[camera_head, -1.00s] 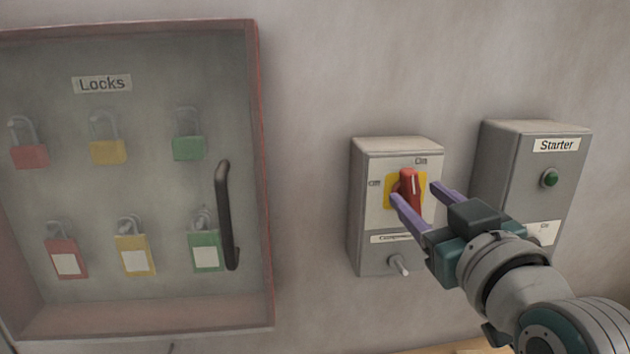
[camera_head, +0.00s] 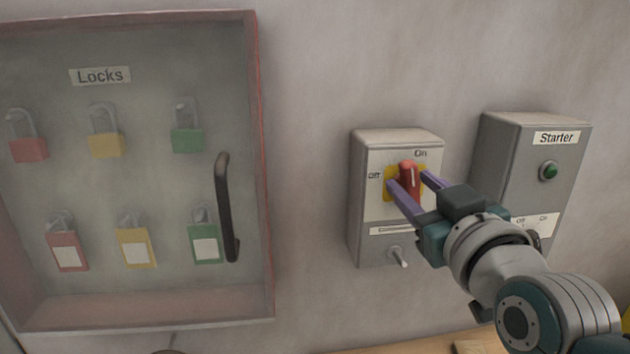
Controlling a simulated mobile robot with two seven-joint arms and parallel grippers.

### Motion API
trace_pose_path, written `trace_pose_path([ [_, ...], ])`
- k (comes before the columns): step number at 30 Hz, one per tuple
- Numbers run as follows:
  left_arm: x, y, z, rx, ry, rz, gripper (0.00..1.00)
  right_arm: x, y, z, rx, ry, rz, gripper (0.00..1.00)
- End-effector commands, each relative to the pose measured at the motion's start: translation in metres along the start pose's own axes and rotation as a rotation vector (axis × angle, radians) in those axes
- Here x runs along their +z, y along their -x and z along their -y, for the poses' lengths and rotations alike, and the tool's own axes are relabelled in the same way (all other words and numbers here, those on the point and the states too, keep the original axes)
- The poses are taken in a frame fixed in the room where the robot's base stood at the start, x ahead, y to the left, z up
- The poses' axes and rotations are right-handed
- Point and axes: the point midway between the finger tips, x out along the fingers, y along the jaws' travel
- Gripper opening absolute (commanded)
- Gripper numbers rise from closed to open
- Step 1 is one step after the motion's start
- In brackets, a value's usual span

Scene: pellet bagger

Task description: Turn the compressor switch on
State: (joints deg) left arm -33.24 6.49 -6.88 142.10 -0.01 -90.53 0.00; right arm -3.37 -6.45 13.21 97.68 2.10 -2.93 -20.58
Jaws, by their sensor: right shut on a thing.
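The compressor switch box (camera_head: 359,225) is a grey box on the wall, with "Off" marked at the left of its face and "On" at the top right. Its red rotary handle (camera_head: 408,178) sits on a yellow plate (camera_head: 390,178) and stands close to upright, its white line near vertical. My right gripper (camera_head: 408,182) reaches in from the lower right, its two purple fingers shut on the red handle, one on each side. The fingers hide part of the handle and plate. My left gripper is not in view.
A lock cabinet (camera_head: 262,170) with several padlocks and a dark handle (camera_head: 228,207) is at the left. A small lever (camera_head: 398,257) sticks out below the switch.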

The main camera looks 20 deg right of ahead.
Motion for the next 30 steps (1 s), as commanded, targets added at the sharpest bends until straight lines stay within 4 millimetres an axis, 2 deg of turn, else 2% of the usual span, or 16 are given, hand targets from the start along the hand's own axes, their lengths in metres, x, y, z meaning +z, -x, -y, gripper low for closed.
trace_pose_path([
  [4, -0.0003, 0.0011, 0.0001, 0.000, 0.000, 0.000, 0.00, -0.0007, 0.0001, -0.0004, 0.000, -0.014, 0.000, 0.00],
  [11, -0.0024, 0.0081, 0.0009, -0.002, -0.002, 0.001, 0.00, -0.0008, 0.0000, -0.0033, 0.000, -0.230, 0.000, 0.00],
  [19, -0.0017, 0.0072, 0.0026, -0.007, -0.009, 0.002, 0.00, 0.0002, -0.0001, -0.0032, 0.000, -0.244, -0.001, 0.00],
  [20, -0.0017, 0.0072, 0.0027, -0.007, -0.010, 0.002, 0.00, 0.0002, -0.0001, -0.0032, 0.000, -0.244, -0.001, 0.49],
  [22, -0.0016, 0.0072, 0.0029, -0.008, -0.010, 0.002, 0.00, 0.0002, 0.0000, -0.0031, 0.000, -0.244, -0.001, 0.55],
  [30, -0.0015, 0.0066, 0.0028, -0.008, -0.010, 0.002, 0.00, 0.0007, 0.0018, -0.0028, 0.000, -0.242, 0.000, 0.55],
])
